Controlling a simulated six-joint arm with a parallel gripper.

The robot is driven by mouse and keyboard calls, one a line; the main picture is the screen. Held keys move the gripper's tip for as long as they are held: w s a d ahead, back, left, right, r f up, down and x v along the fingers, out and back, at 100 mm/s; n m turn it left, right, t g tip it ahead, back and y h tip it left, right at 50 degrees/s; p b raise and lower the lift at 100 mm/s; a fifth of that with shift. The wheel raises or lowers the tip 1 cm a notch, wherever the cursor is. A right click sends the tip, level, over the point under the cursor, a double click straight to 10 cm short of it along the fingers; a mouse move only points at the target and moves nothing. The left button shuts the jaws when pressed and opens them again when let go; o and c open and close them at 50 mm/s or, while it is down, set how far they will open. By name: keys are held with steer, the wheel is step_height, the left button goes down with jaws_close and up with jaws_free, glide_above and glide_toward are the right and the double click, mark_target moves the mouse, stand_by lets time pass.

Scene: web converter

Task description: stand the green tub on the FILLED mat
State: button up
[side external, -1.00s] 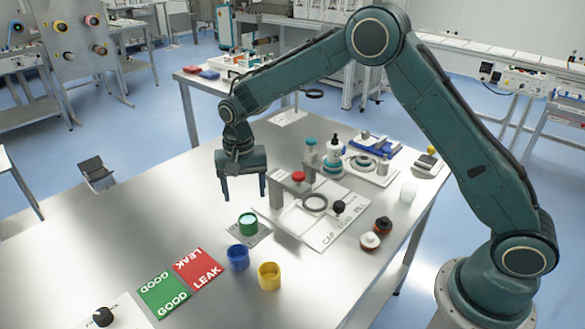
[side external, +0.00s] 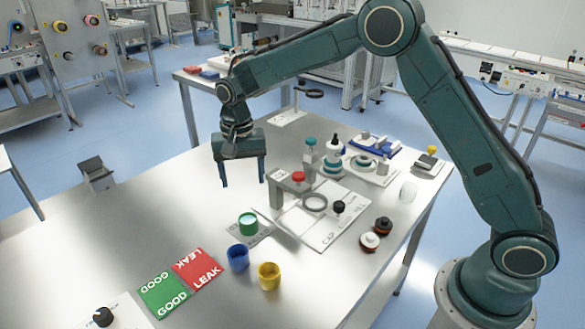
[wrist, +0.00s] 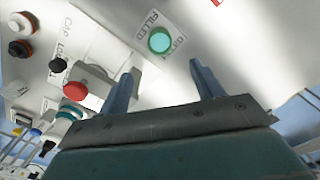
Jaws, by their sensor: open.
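The green tub (side external: 248,221) stands upright on the grey FILLED mat (side external: 262,233), with a pale green inside or top. In the wrist view the tub (wrist: 160,40) sits within the mat (wrist: 179,27), whose lettering shows beside it. My gripper (side external: 243,185) is open and empty, raised above and behind the tub in the side view. In the wrist view the two fingers (wrist: 164,68) are spread apart, with the tub beyond their tips and not touching them.
A blue tub (side external: 238,257) and a yellow tub (side external: 269,276) stand in front of the mat. The cap station with a red knob (side external: 298,177) is close on the right. Green GOOD (side external: 163,294) and red LEAK (side external: 197,269) mats lie left.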

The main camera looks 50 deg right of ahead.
steer(key=s+d+r+n+t, duration=0.1)
steer(key=s+d+r+n, duration=0.15)
steer(key=s+r, duration=0.55)
steer(key=s+d+r+n+t, duration=0.15)
steer(key=s+d+r, duration=0.25)
steer(key=s+r, duration=0.4)
steer(key=s+d+n+t, duration=0.3)
steer(key=s, duration=1.5)
steer(key=shift+s, duration=0.35)
